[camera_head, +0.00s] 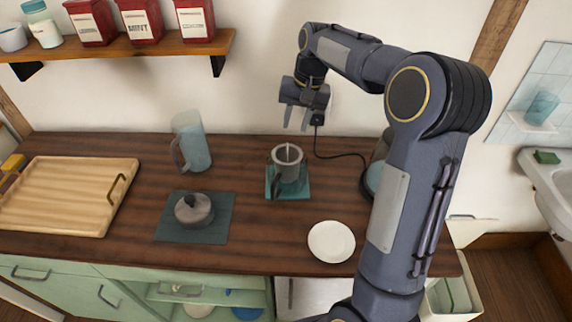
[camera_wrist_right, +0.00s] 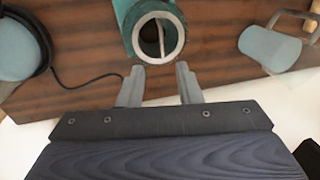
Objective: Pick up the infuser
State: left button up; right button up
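In the wrist view the mug's pale rim (camera_wrist_right: 180,39) and the thin piece (camera_wrist_right: 161,38) show just beyond my fingertips. My right gripper (camera_head: 296,126) is open and empty, above and behind the mug. It also shows in the wrist view (camera_wrist_right: 160,72). My left gripper is out of view.
A white plate (camera_head: 331,242) lies right of the mug. A round grey lidded pot (camera_head: 194,209) on a dark mat, a glass pitcher (camera_head: 191,145) and a wooden board (camera_head: 65,194) are to the left. A kettle with a cord (camera_head: 377,165) is partly behind my right arm.

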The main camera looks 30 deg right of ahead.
aim_at(287, 154)
jog(key=p+x, duration=0.1)
jog(key=x, duration=0.7)
jog(key=shift+w, duration=0.4)
jog(key=shift+d, duration=0.1)
grip_shut()
jog(key=shift+r, duration=0.1)
